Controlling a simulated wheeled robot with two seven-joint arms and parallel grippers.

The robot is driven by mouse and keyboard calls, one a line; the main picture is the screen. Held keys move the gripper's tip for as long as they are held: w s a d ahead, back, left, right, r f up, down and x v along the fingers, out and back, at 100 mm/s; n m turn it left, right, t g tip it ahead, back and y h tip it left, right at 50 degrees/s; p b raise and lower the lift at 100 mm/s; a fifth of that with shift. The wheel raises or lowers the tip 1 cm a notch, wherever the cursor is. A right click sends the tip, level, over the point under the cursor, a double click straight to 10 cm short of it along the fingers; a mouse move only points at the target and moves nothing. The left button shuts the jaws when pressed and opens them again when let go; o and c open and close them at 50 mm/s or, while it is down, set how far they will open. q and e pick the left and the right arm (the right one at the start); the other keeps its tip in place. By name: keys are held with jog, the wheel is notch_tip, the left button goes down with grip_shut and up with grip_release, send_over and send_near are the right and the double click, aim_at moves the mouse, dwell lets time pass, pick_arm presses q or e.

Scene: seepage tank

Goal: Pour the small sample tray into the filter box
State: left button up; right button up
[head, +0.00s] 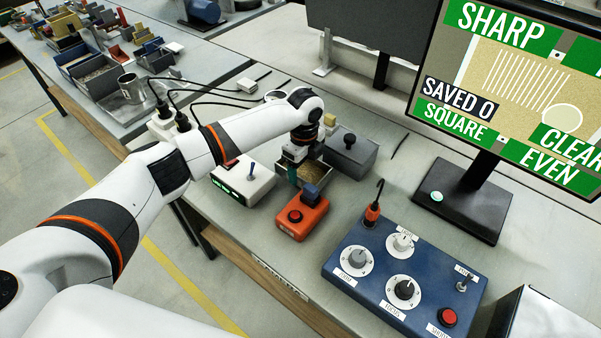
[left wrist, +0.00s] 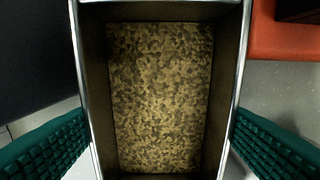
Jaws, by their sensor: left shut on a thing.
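The small sample tray (left wrist: 229,110) is a narrow metal tray with a bright rim, and mottled tan-brown grains cover its floor. In the left wrist view it lies level between the teal ridged fingers of my left gripper (left wrist: 160,145). In the head view the tray (head: 316,172) shows partly behind my left gripper (head: 298,165), which is shut on it at the bench. A grey box (head: 350,158) with a black knob stands just behind the tray. I cannot tell whether this is the filter box. My right gripper is not in view.
An orange box (head: 308,225) with a red button sits close in front of the tray. A white switch box (head: 243,184) is to its left. A blue control panel (head: 400,285) and a monitor (head: 520,85) are to the right. Several bins stand at the far left.

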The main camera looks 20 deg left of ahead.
aim_at(304, 173)
pick_arm(q)
jog(key=shift+r+p, duration=2.05)
jog(key=shift+r, duration=0.45)
